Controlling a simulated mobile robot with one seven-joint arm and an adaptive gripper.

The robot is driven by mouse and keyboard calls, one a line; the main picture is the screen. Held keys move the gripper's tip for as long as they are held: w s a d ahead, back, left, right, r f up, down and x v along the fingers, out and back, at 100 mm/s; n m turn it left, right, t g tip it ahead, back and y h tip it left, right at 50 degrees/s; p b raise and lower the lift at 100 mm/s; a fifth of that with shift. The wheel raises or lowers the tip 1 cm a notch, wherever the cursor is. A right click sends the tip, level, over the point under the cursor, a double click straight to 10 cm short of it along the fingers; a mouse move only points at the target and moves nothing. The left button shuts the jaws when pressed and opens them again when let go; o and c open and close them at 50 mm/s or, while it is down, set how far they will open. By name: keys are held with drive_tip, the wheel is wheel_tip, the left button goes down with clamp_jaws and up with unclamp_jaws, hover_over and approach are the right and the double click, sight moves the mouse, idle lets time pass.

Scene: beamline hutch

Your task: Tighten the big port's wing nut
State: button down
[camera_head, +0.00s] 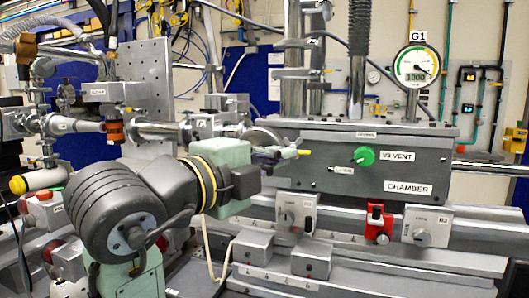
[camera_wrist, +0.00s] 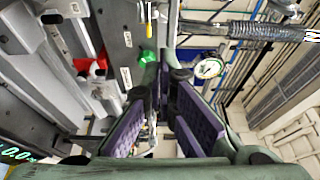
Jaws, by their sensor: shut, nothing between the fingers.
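My gripper (camera_head: 272,156) is at the left end of the grey chamber (camera_head: 345,178) in the head view, partly hidden behind my wrist. In the wrist view my gripper (camera_wrist: 168,70) has purple-padded fingers that converge at the tips, shut with nothing held. A round silver flange (camera_head: 262,135) shows just behind and above the gripper in the head view. A small yellow-tipped piece (camera_head: 303,152) sticks out just right of the gripper. I cannot tell whether it belongs to the big port's wing nut, and I cannot make out the wing nut clearly in either view.
The chamber front carries a green V3 vent knob (camera_head: 364,156), also in the wrist view (camera_wrist: 148,57). Gauge G1 (camera_head: 416,64) stands above the chamber. A red latch (camera_head: 377,223) and a knob box (camera_head: 426,228) sit below. Pipework (camera_head: 155,131) crowds the left.

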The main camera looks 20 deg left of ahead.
sight(293, 143)
drive_tip(key=w+p, duration=0.2)
drive_tip(key=w, duration=0.5)
drive_tip(key=shift+w+a, duration=0.15)
drive_tip(key=shift+w, duration=0.1)
